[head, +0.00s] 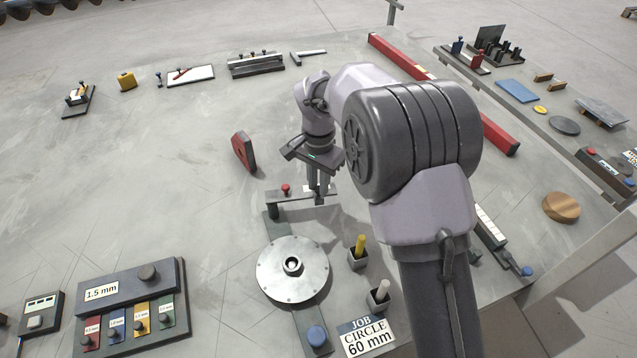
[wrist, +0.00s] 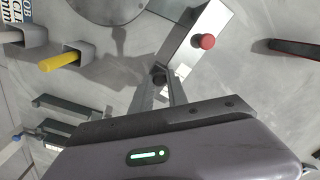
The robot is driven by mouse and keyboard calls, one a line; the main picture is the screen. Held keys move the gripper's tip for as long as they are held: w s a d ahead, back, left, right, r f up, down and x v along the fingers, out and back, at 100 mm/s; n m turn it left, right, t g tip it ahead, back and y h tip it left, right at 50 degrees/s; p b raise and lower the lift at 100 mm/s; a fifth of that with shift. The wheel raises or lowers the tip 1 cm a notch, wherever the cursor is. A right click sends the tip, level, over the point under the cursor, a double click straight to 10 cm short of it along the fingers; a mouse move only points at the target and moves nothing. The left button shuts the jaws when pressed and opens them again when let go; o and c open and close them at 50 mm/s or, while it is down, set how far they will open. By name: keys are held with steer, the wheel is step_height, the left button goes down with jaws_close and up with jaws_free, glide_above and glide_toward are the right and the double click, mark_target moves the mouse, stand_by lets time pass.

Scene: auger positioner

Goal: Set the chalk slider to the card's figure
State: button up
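The job card (head: 367,337) at the front reads "JOB CIRCLE 60 mm". A grey bar (head: 290,198) with a red knob (head: 286,188) stands behind a round metal disc (head: 293,269). The bar and its red knob (wrist: 206,41) also show in the wrist view, with a pale strip along it. My gripper (head: 319,198) points down at the bar's right end. In the wrist view its fingertips (wrist: 161,74) are at a small dark piece, possibly the slider. The fingers hide part of it, so I cannot tell whether they grip it. No scale figures are readable on the bar.
A cup with a yellow stick (head: 360,245) and one with a pale stick (head: 382,289) stand right of the disc. A red-and-black wedge (head: 244,151) stands behind left. A "1.5 mm" block (head: 130,300) sits front left. The table's left middle is clear.

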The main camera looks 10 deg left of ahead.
jaws_close()
stand_by(1.1)
steer(key=shift+a+r+p, duration=0.1)
steer(key=shift+r+p, duration=0.1)
steer(key=shift+p, duration=0.25)
steer(key=shift+a+f, duration=0.1)
steer(key=shift+f, duration=0.1)
steer(key=o, duration=0.7)
jaws_free()
steer(key=shift+c, duration=0.2)
